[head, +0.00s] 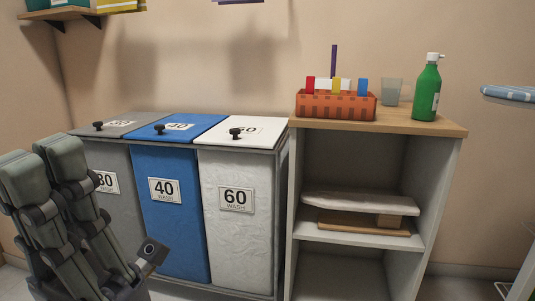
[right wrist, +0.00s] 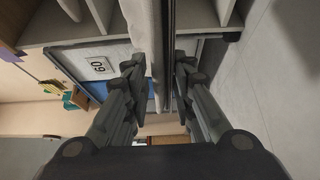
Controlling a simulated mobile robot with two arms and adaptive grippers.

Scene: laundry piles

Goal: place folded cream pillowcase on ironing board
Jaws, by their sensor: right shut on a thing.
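My left gripper (head: 44,164) is at the lower left of the head view, in front of the laundry bins, fingers up and apart with nothing between them. My right gripper (right wrist: 159,68) shows only in the right wrist view. It is shut on a flat, cream folded cloth (right wrist: 143,30), which looks like the pillowcase and runs away toward the top of that view. A blue-covered board end (head: 510,93), probably the ironing board, is cut off at the right edge of the head view. A flat cream piece (head: 358,203) shows in the shelf unit; I cannot tell if it is the same cloth.
Grey, blue and white bins (head: 238,200) stand left of the open shelf unit (head: 455,131). On its top are an orange basket (head: 335,106), a clear cup (head: 391,92) and a green bottle (head: 427,90). Pale floor (right wrist: 275,60) is clear at the right of the wrist view.

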